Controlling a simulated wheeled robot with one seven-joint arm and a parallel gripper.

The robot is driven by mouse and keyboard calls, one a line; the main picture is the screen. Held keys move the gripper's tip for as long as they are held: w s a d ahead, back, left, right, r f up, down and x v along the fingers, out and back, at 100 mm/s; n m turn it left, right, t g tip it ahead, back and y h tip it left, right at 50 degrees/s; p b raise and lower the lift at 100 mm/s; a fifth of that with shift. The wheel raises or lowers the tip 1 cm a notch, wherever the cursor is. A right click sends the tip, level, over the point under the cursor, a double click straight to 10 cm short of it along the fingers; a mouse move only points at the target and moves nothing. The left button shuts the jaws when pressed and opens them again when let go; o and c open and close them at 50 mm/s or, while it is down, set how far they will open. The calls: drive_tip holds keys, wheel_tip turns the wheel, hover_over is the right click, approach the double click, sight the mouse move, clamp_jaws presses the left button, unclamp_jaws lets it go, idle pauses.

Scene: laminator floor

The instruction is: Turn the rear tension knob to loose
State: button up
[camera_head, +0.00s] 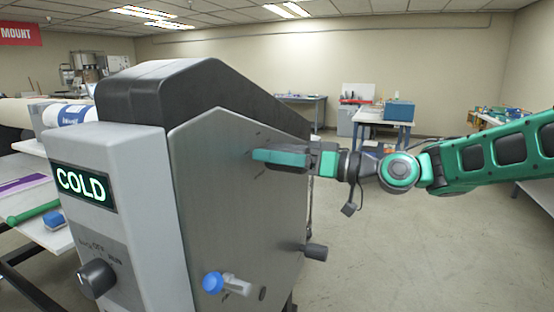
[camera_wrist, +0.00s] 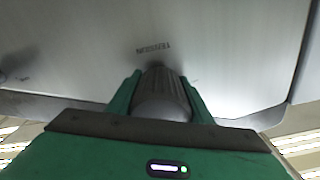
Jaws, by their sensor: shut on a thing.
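The laminator (camera_head: 225,210) stands at left centre, its grey metal side panel facing my arm. In the wrist view a dark grey ribbed knob (camera_wrist: 160,94) sticks out of this panel (camera_wrist: 80,60), under an upside-down label "TENSION" (camera_wrist: 152,48). My gripper (camera_wrist: 160,85) is shut on the knob, with one green finger on each side. In the head view my gripper (camera_head: 268,158) reaches the upper part of the panel from the right and hides the knob. I cannot read which way the knob is set.
A dark round knob (camera_head: 316,251) projects low at the panel's right edge. A blue-ended crank handle (camera_head: 213,283) sticks out below. The front box has a lit "COLD" display (camera_head: 83,186) and a black dial (camera_head: 96,278). Open floor (camera_head: 400,230) lies to the right.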

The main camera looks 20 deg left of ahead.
drive_tip(key=n, duration=0.6)
drive_tip(key=shift+w+d+f, duration=0.1)
drive_tip(key=shift+w+f, duration=0.05)
drive_tip(key=shift+f, duration=0.15)
idle(0.4)
drive_tip(key=o, duration=1)
drive_tip(key=shift+w, duration=0.1)
drive_tip(key=shift+o, duration=0.2)
drive_tip(key=shift+r, duration=0.15)
drive_tip(key=shift+n, duration=0.3)
drive_tip(key=d, duration=1)
drive_tip(key=shift+s+d, duration=0.35)
drive_tip(key=shift+s, duration=0.1)
